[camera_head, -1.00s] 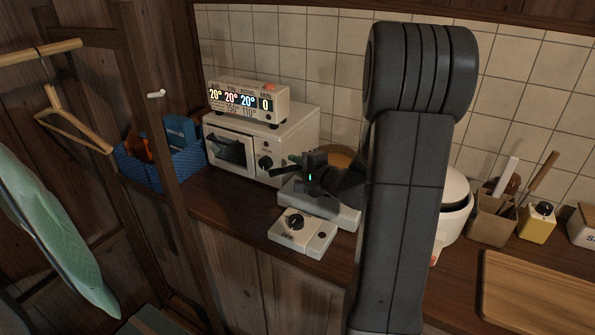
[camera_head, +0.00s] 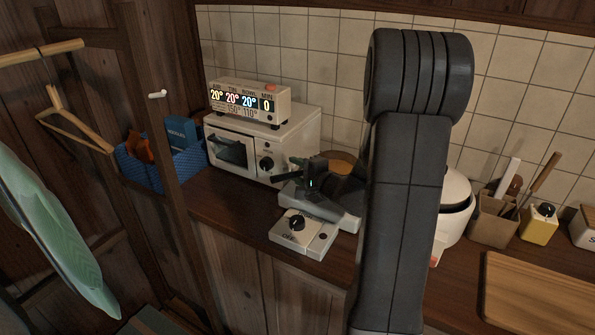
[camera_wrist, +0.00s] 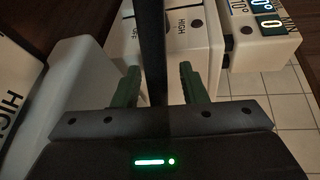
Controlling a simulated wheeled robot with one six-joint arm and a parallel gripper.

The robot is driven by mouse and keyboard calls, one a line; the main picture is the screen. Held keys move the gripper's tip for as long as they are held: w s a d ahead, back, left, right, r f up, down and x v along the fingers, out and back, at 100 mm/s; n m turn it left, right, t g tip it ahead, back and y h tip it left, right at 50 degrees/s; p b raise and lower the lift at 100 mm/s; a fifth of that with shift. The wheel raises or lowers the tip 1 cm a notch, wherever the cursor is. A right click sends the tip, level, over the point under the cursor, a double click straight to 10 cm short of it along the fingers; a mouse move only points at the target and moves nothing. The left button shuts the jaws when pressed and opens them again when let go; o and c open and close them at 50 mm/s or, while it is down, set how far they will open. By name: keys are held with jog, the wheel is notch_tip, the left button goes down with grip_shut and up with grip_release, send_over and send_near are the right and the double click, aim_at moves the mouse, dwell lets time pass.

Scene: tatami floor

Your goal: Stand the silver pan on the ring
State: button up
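My gripper (camera_wrist: 158,88) shows two green fingers spread apart in the wrist view, with pale gaps between them and a long dark bar (camera_wrist: 152,45). The bar looks like a handle running between or in front of them; whether it is the pan's cannot be told. In the head view my gripper (camera_head: 299,172) is over the left part of a pale grey hob (camera_head: 345,217), in front of the oven. The silver pan cannot be made out. The ring is not clearly visible either; my arm and gripper cover much of that area.
A white toaster oven (camera_head: 290,140) with a display box (camera_head: 272,122) on top stands behind left. A control box with a black knob (camera_head: 296,223) is in front. A white cooker (camera_head: 455,205), utensil holder (camera_head: 494,222) and wooden board (camera_head: 540,290) are right.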

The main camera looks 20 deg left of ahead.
jog(key=b+v, duration=0.1)
jog(key=v, duration=1.1)
jog(key=shift+r, duration=0.2)
dwell(1.5)
